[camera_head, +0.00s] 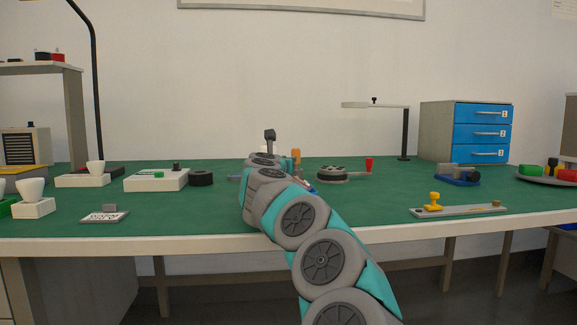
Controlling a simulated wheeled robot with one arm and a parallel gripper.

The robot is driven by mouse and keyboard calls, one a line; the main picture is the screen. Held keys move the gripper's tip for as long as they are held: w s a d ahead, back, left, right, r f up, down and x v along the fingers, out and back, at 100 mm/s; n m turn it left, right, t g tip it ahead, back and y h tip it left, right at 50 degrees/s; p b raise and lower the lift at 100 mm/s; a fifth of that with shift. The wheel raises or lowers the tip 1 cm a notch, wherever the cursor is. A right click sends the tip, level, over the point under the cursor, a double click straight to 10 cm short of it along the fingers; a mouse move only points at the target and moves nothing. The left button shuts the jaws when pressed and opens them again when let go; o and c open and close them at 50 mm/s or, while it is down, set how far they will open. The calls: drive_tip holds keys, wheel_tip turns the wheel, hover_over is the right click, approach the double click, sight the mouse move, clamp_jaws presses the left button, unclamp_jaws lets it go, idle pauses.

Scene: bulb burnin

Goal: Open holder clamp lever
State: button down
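My arm reaches from the bottom right to the middle of the green bench. Its far end with my gripper (265,160) is seen from behind, so the fingers are hidden and I cannot tell whether they are open or shut. A small dark block on a short stem rises above it; I cannot tell what it belongs to. An orange upright piece (296,156) stands just right of my gripper, possibly the clamp lever. Below it, blue and red bits of a low fixture (308,186) show, mostly hidden by my arm. I cannot tell whether my gripper touches the lever.
A round dark device with a red-handled crank (332,173) sits right of my arm. A blue fixture (457,176), a grey bar with a yellow knob (460,210) and blue drawers (483,133) are farther right.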

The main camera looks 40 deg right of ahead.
drive_tip(key=shift+w, duration=0.1)
drive_tip(key=c, duration=0.7)
unclamp_jaws()
drive_tip(key=shift+c, duration=0.2)
drive_tip(key=shift+b+v, duration=0.35)
drive_tip(key=shift+v, duration=3.6)
